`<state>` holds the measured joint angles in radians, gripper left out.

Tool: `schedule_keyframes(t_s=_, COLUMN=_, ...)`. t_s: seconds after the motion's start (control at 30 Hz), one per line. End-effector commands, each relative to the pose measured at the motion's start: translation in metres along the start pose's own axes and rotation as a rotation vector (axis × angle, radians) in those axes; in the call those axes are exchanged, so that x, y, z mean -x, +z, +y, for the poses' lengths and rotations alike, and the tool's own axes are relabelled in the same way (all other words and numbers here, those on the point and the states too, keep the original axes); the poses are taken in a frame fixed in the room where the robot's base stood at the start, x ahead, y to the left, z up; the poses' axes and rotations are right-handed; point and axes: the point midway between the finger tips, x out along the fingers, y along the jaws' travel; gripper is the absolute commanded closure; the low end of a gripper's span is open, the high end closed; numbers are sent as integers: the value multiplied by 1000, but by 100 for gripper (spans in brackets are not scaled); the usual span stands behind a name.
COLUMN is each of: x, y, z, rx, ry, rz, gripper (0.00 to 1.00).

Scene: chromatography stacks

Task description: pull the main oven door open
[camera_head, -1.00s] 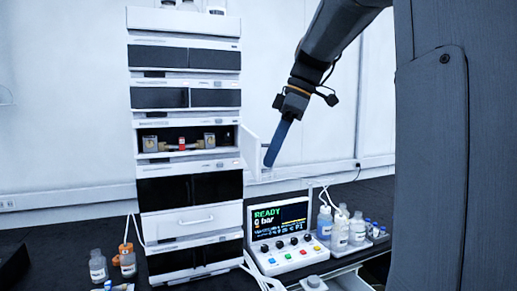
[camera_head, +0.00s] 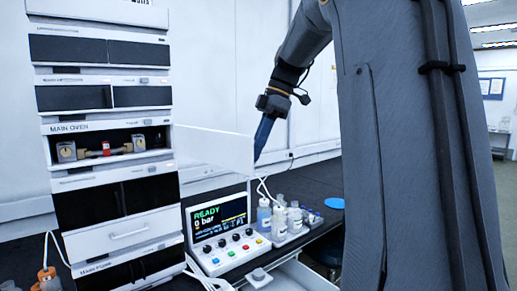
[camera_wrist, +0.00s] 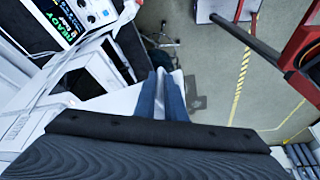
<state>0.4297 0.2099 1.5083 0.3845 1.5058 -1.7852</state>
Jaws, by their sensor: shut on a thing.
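The main oven is the middle module of the stack, labelled MAIN OVEN (camera_head: 68,129). Its white door (camera_head: 212,150) stands swung out from the right side of the module. The open bay shows two grey blocks with a brass-coloured tube and a red part (camera_head: 106,148) between them. My gripper (camera_head: 258,158) is at the door's free right edge, its blue fingers pointing down. In the wrist view the blue fingers (camera_wrist: 161,98) are closed on a pale piece at the door's edge. The exact contact is partly hidden.
A control box with a READY screen (camera_head: 219,216) stands below the door. Several bottles (camera_head: 279,216) stand in a tray just right of it. A blue disc (camera_head: 334,203) lies on the dark bench. Floor and a red-framed object (camera_wrist: 300,50) show in the wrist view.

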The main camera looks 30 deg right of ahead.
Motion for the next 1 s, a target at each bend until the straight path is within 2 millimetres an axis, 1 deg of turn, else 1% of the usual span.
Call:
schedule_keyframes(t_s=0.03, x=1, y=-3, z=2, rx=1, ry=8, rz=3, gripper=100)
schedule_keyframes(t_s=0.17, x=1, y=-3, z=2, rx=0, ry=9, rz=4, gripper=100)
schedule_keyframes(t_s=0.2, x=1, y=-3, z=2, rx=0, ry=9, rz=4, gripper=86)
schedule_keyframes(t_s=0.27, x=1, y=-2, z=2, rx=0, ry=9, rz=4, gripper=76)
schedule_keyframes(t_s=0.3, x=2, y=-2, z=2, rx=-1, ry=8, rz=4, gripper=74)
schedule_keyframes(t_s=0.57, x=2, y=1, z=1, rx=-4, ry=6, rz=3, gripper=74)
schedule_keyframes(t_s=0.67, x=7, y=1, z=1, rx=-4, ry=7, rz=2, gripper=74)
schedule_keyframes(t_s=0.77, x=19, y=2, z=2, rx=-3, ry=8, rz=2, gripper=74)
schedule_keyframes(t_s=1.0, x=58, y=1, z=2, rx=-2, ry=9, rz=2, gripper=74)
